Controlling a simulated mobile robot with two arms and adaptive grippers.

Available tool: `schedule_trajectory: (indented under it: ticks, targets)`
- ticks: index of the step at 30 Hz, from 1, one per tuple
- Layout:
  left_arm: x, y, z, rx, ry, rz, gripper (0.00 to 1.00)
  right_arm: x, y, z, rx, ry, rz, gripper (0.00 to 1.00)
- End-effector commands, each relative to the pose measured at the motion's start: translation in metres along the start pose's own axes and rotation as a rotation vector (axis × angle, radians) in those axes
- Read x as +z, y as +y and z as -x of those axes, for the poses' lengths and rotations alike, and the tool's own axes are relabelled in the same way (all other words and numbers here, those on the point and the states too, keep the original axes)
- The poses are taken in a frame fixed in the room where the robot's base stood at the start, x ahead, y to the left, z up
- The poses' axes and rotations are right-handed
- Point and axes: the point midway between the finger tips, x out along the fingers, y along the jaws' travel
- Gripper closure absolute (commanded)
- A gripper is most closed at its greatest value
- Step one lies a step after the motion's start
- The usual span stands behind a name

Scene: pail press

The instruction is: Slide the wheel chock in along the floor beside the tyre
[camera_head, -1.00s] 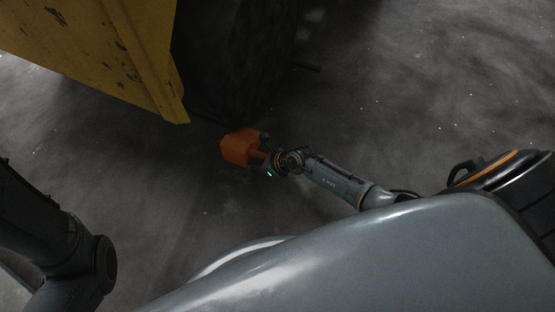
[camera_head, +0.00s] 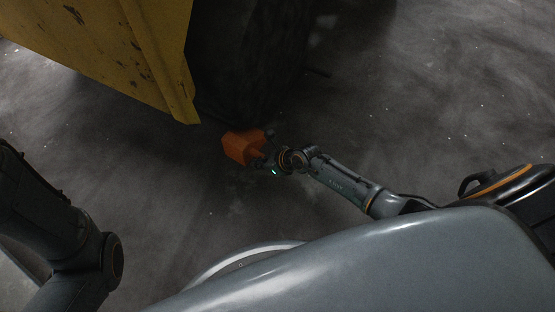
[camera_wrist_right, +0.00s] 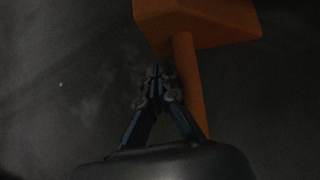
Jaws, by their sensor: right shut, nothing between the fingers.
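The orange wheel chock (camera_head: 240,148) rests on the floor by the lower edge of the dark tyre (camera_head: 250,65) in the head view. Whether it touches the tyre is too dark to tell. My right gripper (camera_head: 263,160) is at the chock's near right side. In the right wrist view, the chock's block (camera_wrist_right: 195,22) is at the top and its bar-like handle (camera_wrist_right: 188,85) runs down from it. The right gripper (camera_wrist_right: 158,80) is shut and empty, just left of the handle, its tips short of the block. My left arm shows at the left edge, its gripper out of view.
A worn yellow vehicle body (camera_head: 120,50) overhangs at the upper left, its lower corner just left of the chock. The grey floor (camera_head: 430,110) is clear at right and in front.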

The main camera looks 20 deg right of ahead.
Motion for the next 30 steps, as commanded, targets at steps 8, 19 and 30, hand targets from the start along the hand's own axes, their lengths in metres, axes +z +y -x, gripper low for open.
schedule_trajectory:
  ticks: [8,19,30]
  targets:
    - [0.000,0.000,0.000,0.001,0.000,0.000,0.60,-0.001,0.000,0.055,0.000,0.002,0.002,1.00]
    - [0.000,0.000,0.000,0.002,0.000,0.000,0.60,0.000,0.000,0.085,0.001,0.001,-0.001,1.00]
    - [-0.002,0.001,0.004,0.002,0.001,0.000,0.60,-0.003,0.005,0.082,0.010,-0.026,0.027,0.67]
